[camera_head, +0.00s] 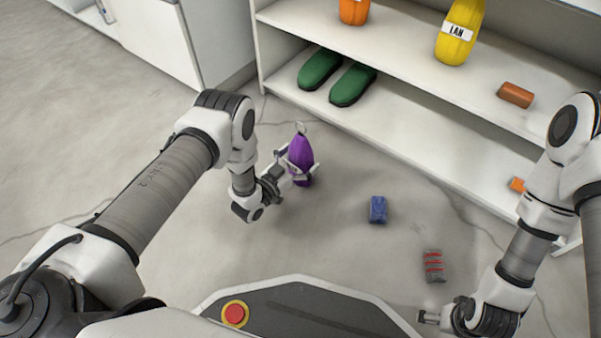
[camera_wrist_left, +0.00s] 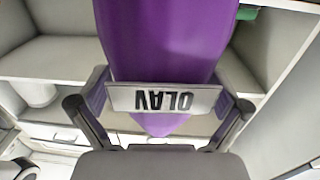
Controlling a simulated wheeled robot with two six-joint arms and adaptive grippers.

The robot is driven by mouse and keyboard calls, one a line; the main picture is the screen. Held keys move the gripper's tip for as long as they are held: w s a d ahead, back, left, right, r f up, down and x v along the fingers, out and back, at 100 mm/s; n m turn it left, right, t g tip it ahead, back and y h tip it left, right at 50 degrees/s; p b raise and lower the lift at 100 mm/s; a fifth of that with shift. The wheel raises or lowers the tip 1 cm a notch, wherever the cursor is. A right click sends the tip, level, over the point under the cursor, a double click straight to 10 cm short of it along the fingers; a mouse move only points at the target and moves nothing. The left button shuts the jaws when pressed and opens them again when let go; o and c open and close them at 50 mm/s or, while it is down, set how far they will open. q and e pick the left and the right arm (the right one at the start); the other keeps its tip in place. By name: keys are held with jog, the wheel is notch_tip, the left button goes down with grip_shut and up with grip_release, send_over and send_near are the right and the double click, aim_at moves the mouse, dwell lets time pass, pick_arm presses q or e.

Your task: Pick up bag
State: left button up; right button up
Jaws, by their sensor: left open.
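A purple bag (camera_head: 301,148) with a pale loop on top is upright in front of the shelf in the head view. Its white label reads OLAV, upside down in the left wrist view (camera_wrist_left: 165,98). My left gripper (camera_head: 299,167) is open, with one finger on each side of the bag at label height. Whether the fingers touch it is hard to tell. The bag's far side is hidden. My right gripper (camera_head: 430,317) is low at the right, away from the bag; its fingers are too small to read.
A white shelf unit (camera_head: 400,128) stands behind the bag. It holds green shoes (camera_head: 335,77), a yellow bag (camera_head: 459,32) labelled LAN, an orange item (camera_head: 354,11) and a brown cylinder (camera_head: 515,95). A blue packet (camera_head: 378,209) and a grey-red packet (camera_head: 433,266) lie on the floor to the right.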

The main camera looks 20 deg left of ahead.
aim_at(295, 152)
pick_arm(q)
jog(key=shift+r, duration=0.1)
pick_arm(e)
jog(key=shift+r, duration=0.15)
pick_arm(q)
jog(key=c, duration=1.7)
jog(key=shift+o, duration=0.2)
jog(key=shift+r+p, duration=0.6)
jog(key=shift+p, duration=0.1)
pick_arm(e)
jog(key=shift+s+r, duration=0.1)
jog(key=shift+r, duration=0.5)
pick_arm(q)
notch_tip(295, 152, up, 3)
jog(key=p, duration=0.3)
jog(key=shift+r, duration=0.1)
jog(key=s+a+p, duration=0.7)
jog(key=s+a, duration=0.3)
jog(key=a, duration=0.2)
jog(key=shift+s+r, duration=0.25)
jog(key=shift+s, duration=0.05)
pick_arm(e)
notch_tip(295, 152, up, 10)
jog(key=s, duration=0.2)
jog(key=shift+s+a+r+g, duration=0.15)
jog(key=shift+r+g, duration=0.05)
jog(key=shift+g, duration=0.2)
